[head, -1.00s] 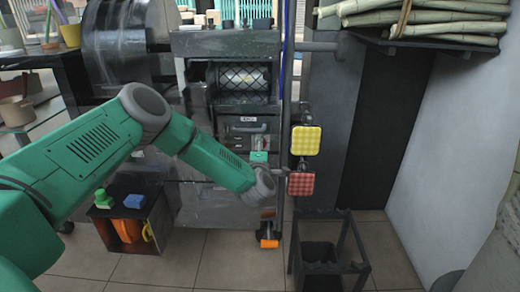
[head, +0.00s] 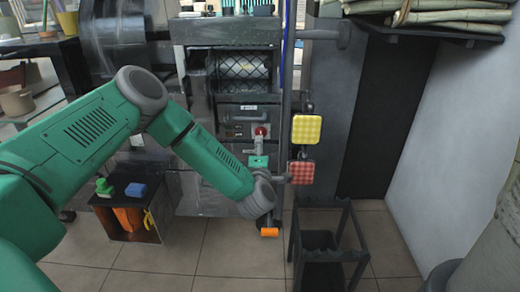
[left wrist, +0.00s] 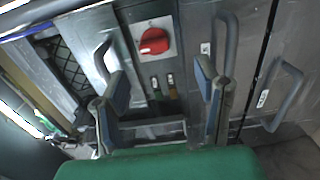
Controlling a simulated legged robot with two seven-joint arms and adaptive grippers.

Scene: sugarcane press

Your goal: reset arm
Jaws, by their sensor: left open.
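My left arm (head: 95,130) reaches in from the left in the head view, bent down toward the front of the grey press (head: 225,170). In the left wrist view my left gripper (left wrist: 163,92) is open, its two fingers wide apart with nothing between them. A red knob (left wrist: 154,41) on a white plate lies beyond the fingers, apart from them. The knob also shows in the head view (head: 262,131). My right gripper is not in view.
A yellow pad (head: 307,128) and a red pad (head: 301,172) stand beside the press. A dark open-frame stand (head: 345,257) is on the floor at right. Bundled canes (head: 430,5) lie on a shelf.

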